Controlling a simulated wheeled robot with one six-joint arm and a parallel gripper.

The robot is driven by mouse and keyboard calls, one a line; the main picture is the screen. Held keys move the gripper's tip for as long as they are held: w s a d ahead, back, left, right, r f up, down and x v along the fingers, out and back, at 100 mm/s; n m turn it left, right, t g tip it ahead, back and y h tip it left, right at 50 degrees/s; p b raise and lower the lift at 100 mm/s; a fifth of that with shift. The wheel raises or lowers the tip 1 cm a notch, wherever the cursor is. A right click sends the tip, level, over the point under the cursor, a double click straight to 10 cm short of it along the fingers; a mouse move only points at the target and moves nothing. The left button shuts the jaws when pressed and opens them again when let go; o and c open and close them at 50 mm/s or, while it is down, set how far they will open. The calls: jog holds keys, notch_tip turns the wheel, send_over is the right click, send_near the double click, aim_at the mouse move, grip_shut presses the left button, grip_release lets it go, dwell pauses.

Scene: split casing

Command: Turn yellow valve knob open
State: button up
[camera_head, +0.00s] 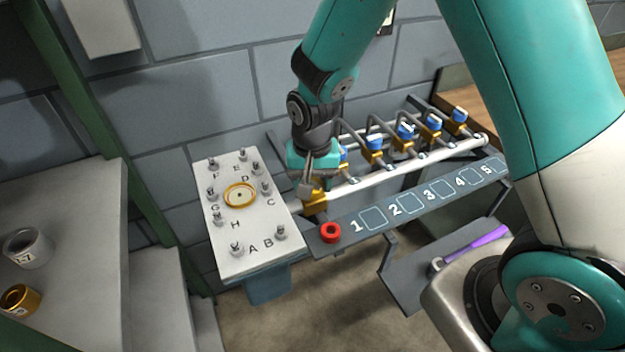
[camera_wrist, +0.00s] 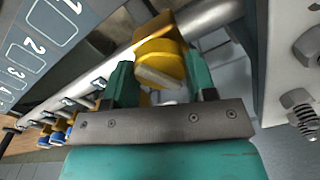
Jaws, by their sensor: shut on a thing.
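The yellow valve knob (camera_wrist: 160,66) sits on a yellow valve body at the near end of the silver pipe, close to the panel's number 1. My gripper (camera_wrist: 160,85) is shut on the knob, with one teal finger on each side of it. In the head view my gripper (camera_head: 309,186) comes down from above onto the yellow valve (camera_head: 315,201). The fingers and wrist hide most of the knob there. The wrist view shows a pale bar across the knob's face.
Several blue-knobbed valves (camera_head: 405,130) line the pipe to the right. A red ring (camera_head: 330,232) lies on the numbered panel (camera_head: 405,208). A white plate (camera_head: 245,225) with lettered bolts stands left. A purple-handled tool (camera_head: 480,242) lies on a lower shelf (camera_head: 405,275).

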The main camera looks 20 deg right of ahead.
aim_at(313, 182)
jog(key=n, duration=0.6)
jog(key=shift+n, duration=0.3)
jog(key=n, duration=0.6)
jog(key=shift+n, duration=0.3)
jog(key=o, duration=0.9)
notch_tip(313, 182, up, 18)
jog(key=shift+f+b, duration=0.25)
jog(key=shift+b, duration=0.2)
